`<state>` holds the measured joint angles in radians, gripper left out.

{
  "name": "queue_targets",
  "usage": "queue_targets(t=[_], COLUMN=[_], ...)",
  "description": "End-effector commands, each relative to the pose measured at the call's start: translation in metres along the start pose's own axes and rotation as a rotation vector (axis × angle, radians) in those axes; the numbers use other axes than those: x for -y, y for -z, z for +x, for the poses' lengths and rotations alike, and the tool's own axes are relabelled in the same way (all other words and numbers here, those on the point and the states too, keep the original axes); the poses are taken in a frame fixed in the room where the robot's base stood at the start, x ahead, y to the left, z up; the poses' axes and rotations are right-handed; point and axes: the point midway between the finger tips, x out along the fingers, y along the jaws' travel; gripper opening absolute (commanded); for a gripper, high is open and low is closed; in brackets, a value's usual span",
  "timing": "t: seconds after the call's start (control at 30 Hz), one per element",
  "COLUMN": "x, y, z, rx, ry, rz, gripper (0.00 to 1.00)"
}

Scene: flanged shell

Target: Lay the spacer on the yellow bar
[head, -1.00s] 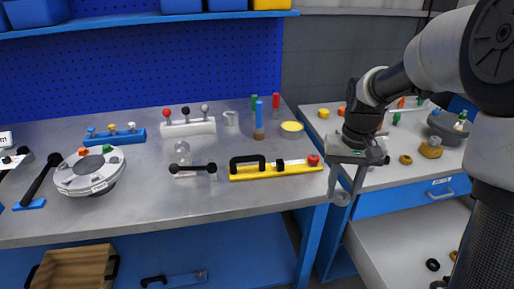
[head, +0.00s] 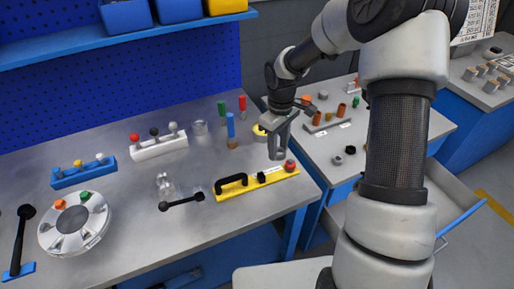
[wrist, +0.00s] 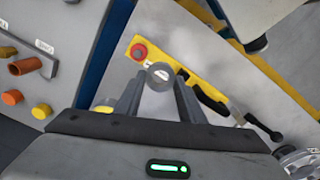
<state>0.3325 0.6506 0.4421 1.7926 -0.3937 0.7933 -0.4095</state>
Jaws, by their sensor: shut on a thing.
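The yellow bar (head: 232,190) lies on the grey bench near its front right corner. It carries a black handle (head: 232,180), a small black block and a red knob (head: 290,165). In the wrist view the bar (wrist: 178,65) runs diagonally beyond my fingers, with the red knob (wrist: 139,51) at its upper left end. My gripper (head: 278,152) is shut on the grey, round spacer (wrist: 160,76). The spacer appears apart from the bar, above its knob end; the exact height is unclear. In the head view the fingers largely hide the spacer.
A black-handled lever (head: 181,203) lies left of the bar. A blue-topped post (head: 231,130) and a yellow round piece (head: 260,133) stand behind it. A white rack (head: 160,148) and a round flanged housing (head: 74,226) are farther left.

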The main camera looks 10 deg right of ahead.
Motion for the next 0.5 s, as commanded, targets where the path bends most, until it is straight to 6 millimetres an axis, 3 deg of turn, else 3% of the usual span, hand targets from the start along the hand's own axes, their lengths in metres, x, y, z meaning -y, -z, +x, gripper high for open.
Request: queue_targets(t=[0.03, 0.17, 0.5], x=[-0.001, -0.002, -0.001], y=[0.002, 0.006, 0.009], z=[-0.011, -0.009, 0.048], rx=[-0.004, -0.012, -0.014], ry=[0.005, 0.007, 0.009], rz=[-0.037, -0.101, -0.117], gripper=[0.10, 0.10, 0.10])
